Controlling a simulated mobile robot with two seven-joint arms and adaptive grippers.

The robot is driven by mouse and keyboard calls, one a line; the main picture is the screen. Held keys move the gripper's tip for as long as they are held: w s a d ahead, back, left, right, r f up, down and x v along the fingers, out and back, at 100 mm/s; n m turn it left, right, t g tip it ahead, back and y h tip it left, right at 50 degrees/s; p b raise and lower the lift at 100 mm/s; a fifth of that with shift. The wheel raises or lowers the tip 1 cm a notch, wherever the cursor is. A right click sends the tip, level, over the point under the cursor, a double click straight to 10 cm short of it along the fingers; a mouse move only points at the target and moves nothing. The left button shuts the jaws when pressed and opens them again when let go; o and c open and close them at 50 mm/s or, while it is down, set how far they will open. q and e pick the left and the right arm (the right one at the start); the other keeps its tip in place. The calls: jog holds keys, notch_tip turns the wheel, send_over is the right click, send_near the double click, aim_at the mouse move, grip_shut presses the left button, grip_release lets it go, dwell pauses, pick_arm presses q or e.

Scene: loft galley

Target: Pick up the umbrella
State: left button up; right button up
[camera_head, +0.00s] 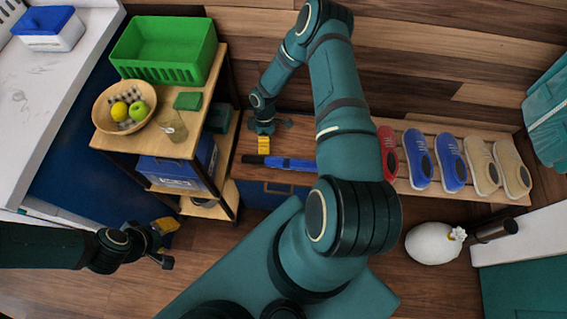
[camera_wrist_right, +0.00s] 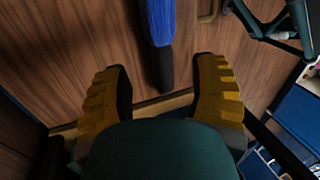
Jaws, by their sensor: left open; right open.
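The umbrella (camera_head: 290,163) is blue with a black end and lies folded on a wooden top. In the right wrist view, the umbrella (camera_wrist_right: 162,22) runs down from the top edge, its black end pointing between my fingers. My right gripper (camera_head: 264,145) is open with yellow fingertips, close to the black end in the head view. In the right wrist view my right gripper (camera_wrist_right: 164,72) has its fingers on either side of that end, with gaps. The umbrella's right part is partly hidden by my right arm. My left gripper (camera_head: 165,240) is open and empty at lower left, away from the umbrella.
A shelf cart (camera_head: 200,88) at left holds a green crate (camera_head: 165,45), a fruit bowl (camera_head: 98,108) and a glass (camera_head: 176,130). Several shoes (camera_head: 450,163) line a rack at right. Floor (camera_head: 215,255) is free near my left gripper.

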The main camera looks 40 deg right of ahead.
aim_at(266, 157)
jog(key=x, duration=0.3)
jog(key=shift+a+f, duration=0.1)
jog(key=shift+f, duration=0.3)
jog(key=b+x, duration=0.2)
jog(key=x, duration=0.3)
jog(key=shift+s, duration=0.15)
jog(key=c, duration=1)
